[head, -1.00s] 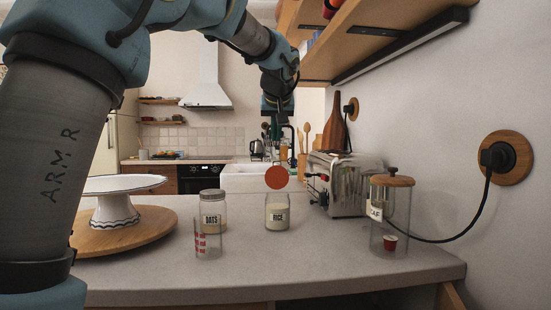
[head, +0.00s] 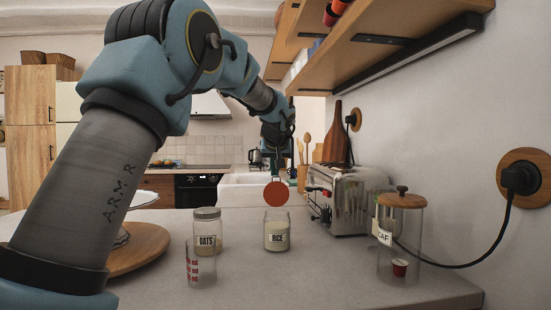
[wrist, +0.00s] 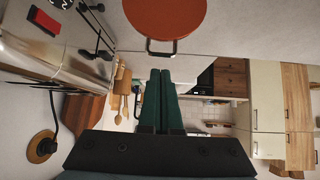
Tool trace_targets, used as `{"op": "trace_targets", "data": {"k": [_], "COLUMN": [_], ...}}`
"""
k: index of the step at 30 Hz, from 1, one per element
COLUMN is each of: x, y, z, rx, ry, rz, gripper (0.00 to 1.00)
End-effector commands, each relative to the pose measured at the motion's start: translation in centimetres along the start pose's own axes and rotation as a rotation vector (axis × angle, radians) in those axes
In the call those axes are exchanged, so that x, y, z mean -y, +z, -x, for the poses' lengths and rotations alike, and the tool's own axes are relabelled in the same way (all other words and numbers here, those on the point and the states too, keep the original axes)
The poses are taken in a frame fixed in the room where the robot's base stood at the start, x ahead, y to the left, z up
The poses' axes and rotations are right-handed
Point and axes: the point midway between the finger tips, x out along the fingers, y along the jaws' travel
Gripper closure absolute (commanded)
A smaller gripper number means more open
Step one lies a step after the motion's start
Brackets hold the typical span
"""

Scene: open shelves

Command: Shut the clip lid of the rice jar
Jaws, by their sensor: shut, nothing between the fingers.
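The rice jar (head: 277,236) is a clear glass jar labelled RICE with pale contents, upright on the grey counter. Its round orange-red lid (head: 276,194) stands open, tipped up on edge above the jar mouth. The lid also shows in the wrist view (wrist: 165,18), with a dark wire clip (wrist: 161,52) at its edge. My gripper (wrist: 160,72) has dark green fingers pressed together with nothing between them. In the head view it points down just above the lid; whether it touches the lid cannot be told.
An oats jar (head: 207,225) and a clear glass with red print (head: 201,265) stand left of the rice jar. A toaster (head: 350,205) and a wooden-lidded canister (head: 400,245) stand right. A shelf (head: 390,45) overhangs at upper right. The front counter is clear.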

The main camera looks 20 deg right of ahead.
Motion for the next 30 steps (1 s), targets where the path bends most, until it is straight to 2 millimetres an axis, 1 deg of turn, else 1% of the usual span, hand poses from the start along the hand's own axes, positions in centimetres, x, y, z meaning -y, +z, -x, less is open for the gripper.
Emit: {"op": "trace_targets", "data": {"k": [1, 3, 10, 22, 30], "x": [-0.1, -0.1, -0.1, -0.1, 0.1], "y": [0.5, 1.1, 2.5, 2.7, 2.8], "z": [0.9, 1.4, 2.4, 2.5, 2.0], "rx": [-0.003, -0.003, -0.003, -0.003, -0.029], "ry": [0.003, 0.003, 0.003, 0.002, 0.003], "rz": [-0.003, -0.002, -0.001, -0.001, -0.001], "gripper": [1.0, 1.0, 1.0, 1.0, 1.0]}}
